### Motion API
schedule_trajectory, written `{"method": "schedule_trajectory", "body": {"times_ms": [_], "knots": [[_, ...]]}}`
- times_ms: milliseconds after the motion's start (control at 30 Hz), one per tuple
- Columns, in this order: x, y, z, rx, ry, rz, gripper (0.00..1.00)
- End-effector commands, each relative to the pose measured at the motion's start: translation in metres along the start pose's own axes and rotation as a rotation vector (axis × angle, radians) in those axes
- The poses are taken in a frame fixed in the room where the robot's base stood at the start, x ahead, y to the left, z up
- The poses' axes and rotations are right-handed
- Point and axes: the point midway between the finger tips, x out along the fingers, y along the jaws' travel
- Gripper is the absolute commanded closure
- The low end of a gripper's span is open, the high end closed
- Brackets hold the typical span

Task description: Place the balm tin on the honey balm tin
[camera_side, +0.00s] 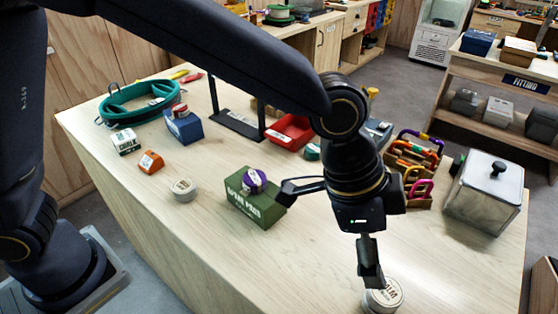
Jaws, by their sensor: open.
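One small round pale tin (184,190) lies flat on the table, left of the green box. A second round pale tin (386,297), with dark lettering on its lid, sits near the table's front edge. I cannot read either label well enough to tell which is the honey one. My gripper (328,236) is open with its fingers spread wide and nothing visible between them. One finger reaches left beside the green box. The other points down over the second tin and hides part of it; whether it touches is unclear.
A green box (254,207) with a purple roll (254,180) on top stands close to my left finger. A metal canister (484,195) stands at the right, near a carabiner rack (412,160). An orange block (151,162) lies at left. The front-left tabletop is clear.

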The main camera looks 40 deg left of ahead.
Motion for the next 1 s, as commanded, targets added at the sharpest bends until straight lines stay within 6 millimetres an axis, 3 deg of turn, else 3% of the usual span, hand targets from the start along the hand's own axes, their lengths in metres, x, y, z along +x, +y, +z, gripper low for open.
{"method": "schedule_trajectory", "body": {"times_ms": [67, 167, 267, 333, 400, 500, 600, 700, 800, 1000], "knots": [[-0.013, -0.008, 0.006, -0.021, 0.0, -0.017, 0.17], [-0.045, -0.035, 0.03, -0.101, 0.0, -0.078, 0.17], [-0.096, -0.07, 0.08, -0.253, -0.001, -0.178, 0.17], [-0.134, -0.088, 0.127, -0.393, 0.0, -0.255, 0.17], [-0.166, -0.095, 0.176, -0.538, 0.008, -0.324, 0.17], [-0.198, -0.089, 0.24, -0.734, 0.026, -0.403, 0.17], [-0.214, -0.075, 0.288, -0.891, 0.051, -0.457, 0.17], [-0.219, -0.062, 0.317, -0.998, 0.071, -0.487, 0.17], [-0.22, -0.054, 0.332, -1.053, 0.084, -0.501, 0.17], [-0.219, -0.051, 0.336, -1.069, 0.086, -0.504, 0.17]]}}
